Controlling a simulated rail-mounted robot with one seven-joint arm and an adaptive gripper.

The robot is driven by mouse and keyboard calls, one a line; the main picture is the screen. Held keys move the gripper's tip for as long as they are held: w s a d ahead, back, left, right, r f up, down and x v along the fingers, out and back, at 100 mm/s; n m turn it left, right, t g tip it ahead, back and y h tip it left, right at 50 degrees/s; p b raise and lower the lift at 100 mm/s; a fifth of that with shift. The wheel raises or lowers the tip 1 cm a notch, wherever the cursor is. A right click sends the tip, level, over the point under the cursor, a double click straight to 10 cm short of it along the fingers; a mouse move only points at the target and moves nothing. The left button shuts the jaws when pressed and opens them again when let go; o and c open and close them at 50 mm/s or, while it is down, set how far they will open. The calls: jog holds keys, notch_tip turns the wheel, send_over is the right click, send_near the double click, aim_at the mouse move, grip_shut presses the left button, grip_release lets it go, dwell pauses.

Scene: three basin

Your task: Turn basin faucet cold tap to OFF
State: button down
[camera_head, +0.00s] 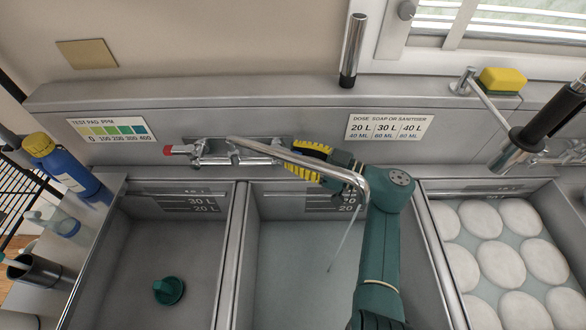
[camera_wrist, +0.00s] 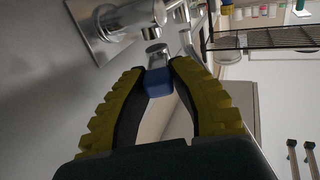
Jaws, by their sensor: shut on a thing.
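The basin faucet (camera_head: 240,152) is a chrome wall-mounted mixer above the middle basin. Its red-ended tap (camera_head: 178,150) points left. Its long spout (camera_head: 310,163) reaches over the middle basin, and a thin stream of water (camera_head: 345,237) falls from it. The cold tap's blue handle (camera_wrist: 158,84) shows between my fingertips in the wrist view; in the head view it is hidden by my gripper and the spout. My gripper (camera_head: 288,158), with yellow ribbed fingers, is at the faucet's right end, shut on the blue handle.
The left basin holds a green plug (camera_head: 168,290). The right basin holds several white plates (camera_head: 500,265) in water. A black-handled sprayer (camera_head: 540,125) and a yellow sponge (camera_head: 502,80) are at the right. A blue bottle (camera_head: 62,165) stands at the left. The spout crosses close to my gripper.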

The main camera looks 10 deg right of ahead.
jog(key=shift+w+f+n+g+b, duration=0.1)
jog(key=shift+n+g+b, duration=0.25)
jog(key=shift+b, duration=0.35)
jog(key=c, duration=0.9)
grip_release()
jog(key=v, duration=1.2)
jog(key=shift+f, duration=0.1)
